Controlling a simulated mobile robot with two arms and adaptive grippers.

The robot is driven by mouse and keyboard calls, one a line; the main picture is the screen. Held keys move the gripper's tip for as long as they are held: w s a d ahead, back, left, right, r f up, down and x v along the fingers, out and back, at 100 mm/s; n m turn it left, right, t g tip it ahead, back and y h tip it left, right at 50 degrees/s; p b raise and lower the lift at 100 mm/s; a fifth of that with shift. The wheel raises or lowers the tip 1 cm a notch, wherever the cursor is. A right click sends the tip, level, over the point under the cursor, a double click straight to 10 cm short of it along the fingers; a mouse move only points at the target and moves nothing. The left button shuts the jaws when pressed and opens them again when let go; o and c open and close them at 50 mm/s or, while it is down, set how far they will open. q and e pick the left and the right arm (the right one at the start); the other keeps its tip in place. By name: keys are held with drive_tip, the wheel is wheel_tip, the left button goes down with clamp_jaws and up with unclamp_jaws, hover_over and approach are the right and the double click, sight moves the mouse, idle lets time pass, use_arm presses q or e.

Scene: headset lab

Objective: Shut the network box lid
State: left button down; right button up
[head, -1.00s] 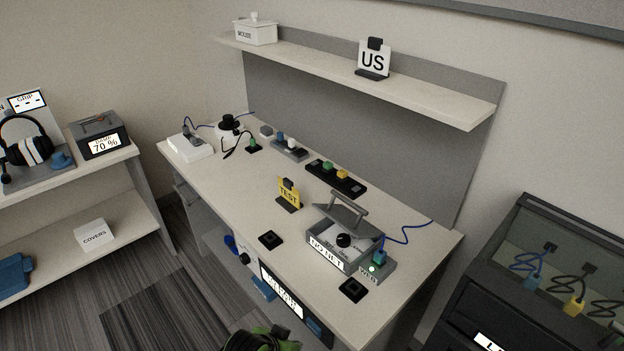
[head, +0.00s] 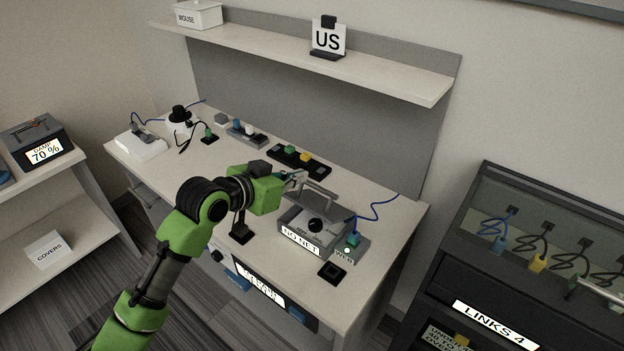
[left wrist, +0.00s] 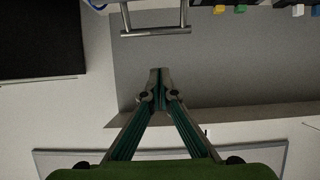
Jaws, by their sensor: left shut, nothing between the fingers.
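The network box (head: 313,241) is a grey box on the bench with a "NO NET" label on its front and a black knob inside. Its lid is up at the back, tilted, so the inside shows. The lid's bar handle (head: 319,187) also shows at the top of the left wrist view (left wrist: 155,32). My left gripper (head: 300,179) is shut and empty, just left of the handle in the head view. In the left wrist view its fingertips (left wrist: 159,76) are apart from the handle. The gripper partly hides the lid. My right gripper is not in view.
A plug with a blue cable (head: 352,240) stands right of the box. A black connector strip (head: 299,160) lies behind the gripper. A shelf (head: 330,66) overhangs the back of the bench. A dark glazed cabinet (head: 540,250) stands to the right.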

use_arm(q)
drive_tip(key=p, duration=0.2)
hover_over(316, 188)
drive_tip(key=w+d, duration=0.2)
wheel_tip(316, 188, down, 3)
drive_tip(key=shift+s+a+f+p, duration=0.4)
drive_tip(key=shift+a+f, duration=0.05)
drive_tip(key=shift+f, duration=0.15)
drive_tip(key=shift+s+a+f+p, duration=0.35)
drive_tip(key=shift+a+f, duration=0.1)
drive_tip(key=shift+f, duration=0.1)
drive_tip(key=shift+s+a+f, duration=0.2)
drive_tip(key=shift+s+f, duration=0.1)
drive_tip(key=shift+w+f, duration=0.1)
